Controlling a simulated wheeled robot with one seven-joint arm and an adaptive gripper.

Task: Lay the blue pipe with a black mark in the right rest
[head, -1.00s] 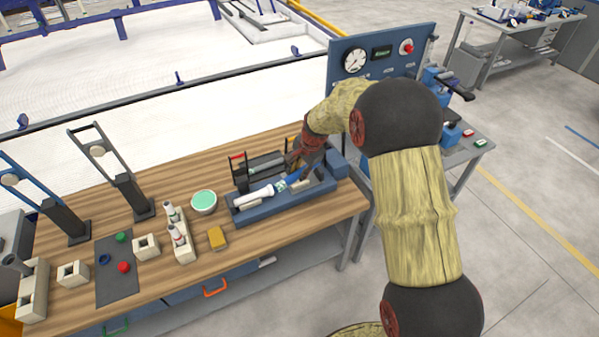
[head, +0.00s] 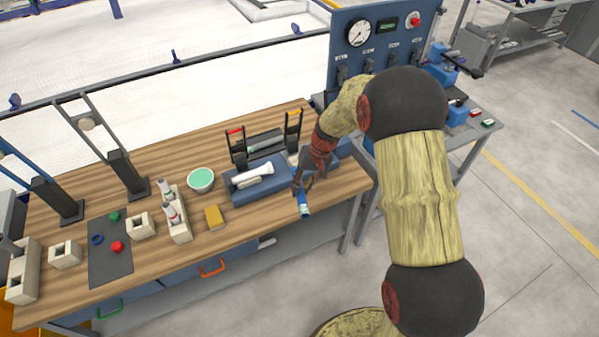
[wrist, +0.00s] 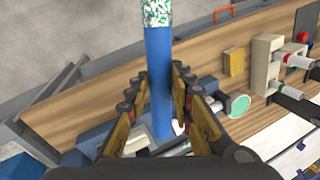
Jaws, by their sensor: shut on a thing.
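My gripper (head: 300,183) is shut on a blue pipe (head: 304,204) near the table's front right. In the wrist view the blue pipe (wrist: 158,75) runs between the two fingers (wrist: 160,98), with a white-and-green speckled end (wrist: 156,12). I see no black mark on its visible part. A blue tray (head: 240,197) left of my gripper holds a white pipe (head: 250,174). Behind it, a black rack (head: 240,158) has a red-tipped post (head: 236,132) on the left and a yellow-tipped post (head: 293,116) on the right, with a dark cylinder between. My arm partly hides the tray's right end.
A gauge panel (head: 380,40) stands behind my arm. Bare wood shows along the front edge.

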